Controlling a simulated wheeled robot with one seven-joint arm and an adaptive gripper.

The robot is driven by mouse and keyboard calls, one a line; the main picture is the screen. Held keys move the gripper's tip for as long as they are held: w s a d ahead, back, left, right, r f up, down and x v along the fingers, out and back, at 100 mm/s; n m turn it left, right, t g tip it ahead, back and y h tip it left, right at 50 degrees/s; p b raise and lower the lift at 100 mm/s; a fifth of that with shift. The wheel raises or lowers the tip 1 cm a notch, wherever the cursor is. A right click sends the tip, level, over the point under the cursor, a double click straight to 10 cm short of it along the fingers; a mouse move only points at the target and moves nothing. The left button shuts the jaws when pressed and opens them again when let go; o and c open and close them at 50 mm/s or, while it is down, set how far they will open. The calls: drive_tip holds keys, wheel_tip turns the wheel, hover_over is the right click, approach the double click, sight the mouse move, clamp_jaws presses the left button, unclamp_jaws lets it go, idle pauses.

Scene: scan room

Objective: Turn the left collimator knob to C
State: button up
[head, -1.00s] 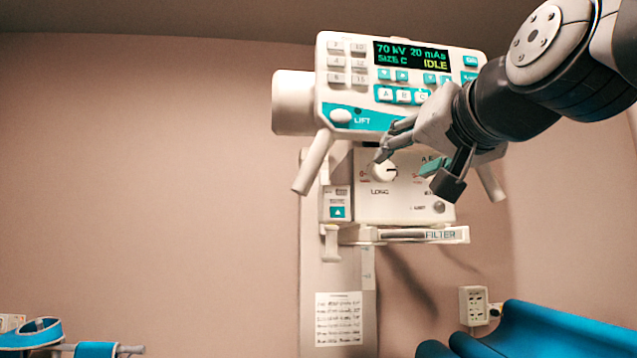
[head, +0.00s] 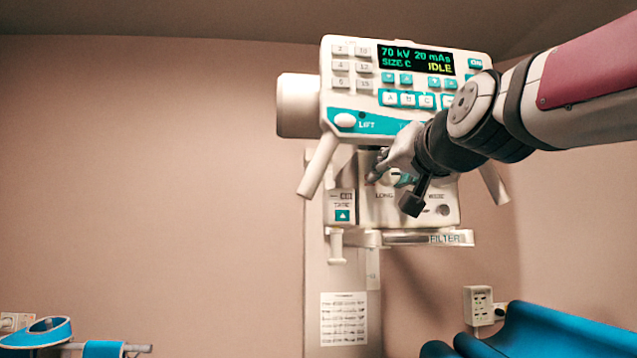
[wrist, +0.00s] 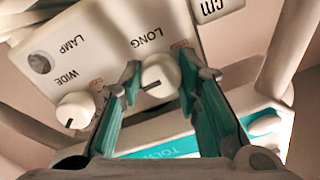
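The left collimator knob is the white round LONG knob (wrist: 160,82), with a short dark pointer line that points left in the wrist view. The small marks around it are too blurred to read. My gripper (wrist: 158,74) has its teal-padded fingers on either side of this knob, spread about its width; I see no clear grip on it. In the head view my gripper (head: 384,172) is at the collimator's front face (head: 378,216) and hides most of the knob. The second knob, WIDE (wrist: 75,110), sits apart from my fingers.
The control panel (head: 350,100) above reads 70 kV, 20 mAs, SIZE C, IDLE. Slanted handles (head: 318,165) flank the collimator. A FILTER rail (head: 440,238) is below it. A blue couch (head: 550,325) is at lower right.

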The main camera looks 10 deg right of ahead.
drive_tip(key=c, duration=0.4)
drive_tip(key=shift+w+f+n+b, duration=0.1)
drive_tip(key=shift+f+n+b, duration=0.05)
drive_tip(key=shift+n+b, duration=1.05)
drive_tip(key=shift+n, duration=0.5)
drive_tip(key=o, duration=1.2)
drive_tip(key=shift+c, duration=0.2)
drive_tip(key=s, duration=1.2)
drive_tip(key=shift+d+r, duration=0.2)
drive_tip(key=shift+d, duration=0.05)
